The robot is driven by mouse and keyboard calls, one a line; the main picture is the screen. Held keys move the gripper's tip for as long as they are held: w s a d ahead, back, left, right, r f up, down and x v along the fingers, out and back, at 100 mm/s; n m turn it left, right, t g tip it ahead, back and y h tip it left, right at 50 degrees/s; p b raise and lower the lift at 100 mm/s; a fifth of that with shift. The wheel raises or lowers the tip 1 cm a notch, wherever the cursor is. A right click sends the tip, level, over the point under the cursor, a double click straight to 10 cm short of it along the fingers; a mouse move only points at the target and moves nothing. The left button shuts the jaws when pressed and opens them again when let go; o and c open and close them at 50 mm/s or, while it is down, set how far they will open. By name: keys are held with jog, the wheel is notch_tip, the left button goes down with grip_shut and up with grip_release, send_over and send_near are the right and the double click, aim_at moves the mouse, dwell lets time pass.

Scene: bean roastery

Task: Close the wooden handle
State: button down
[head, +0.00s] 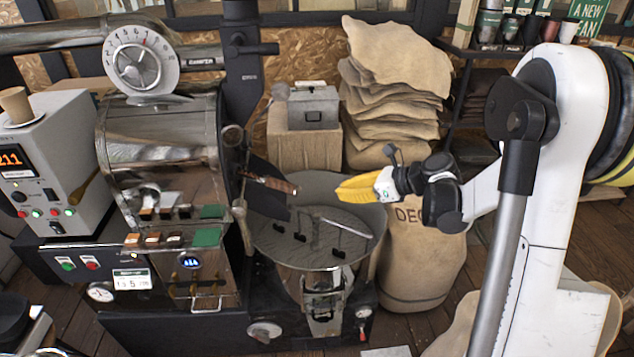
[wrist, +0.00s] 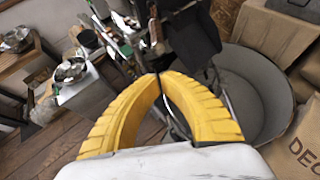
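The wooden handle (head: 270,184) is a brown bar on a dark flap (head: 266,201) at the right side of the roaster drum. The flap stands out at an angle above the round cooling tray. In the wrist view, a brown piece that looks like the handle (wrist: 155,36) shows just beyond the fingertips, beside the dark flap (wrist: 193,38). My gripper (head: 341,190) has yellow fingers and points left, to the right of the handle with a gap between them. In the wrist view its fingertips (wrist: 160,76) meet, with nothing seen between them.
The round cooling tray (head: 345,218) with stirring arms lies below my gripper and the flap. A sack (head: 425,255) stands to its right, and stacked sacks (head: 390,95) rise behind. A grey box (head: 313,105) sits behind the tray.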

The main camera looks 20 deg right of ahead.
aim_at(274, 179)
jog(key=x, duration=0.4)
jog(key=b+x, duration=0.1)
jog(key=x, duration=0.3)
jog(key=r+b+x, duration=0.1)
jog(key=x, duration=0.3)
jog(key=shift+w+a, duration=0.25)
jog(key=shift+a, duration=0.1)
jog(key=shift+w+a, duration=0.35)
jog(key=shift+a, duration=0.05)
jog(key=w+a+b, duration=0.1)
jog(key=w+a, duration=0.6)
jog(key=a, duration=0.1)
jog(key=shift+w, duration=0.3)
jog(key=shift+w+r, duration=0.1)
jog(key=shift+r, duration=0.1)
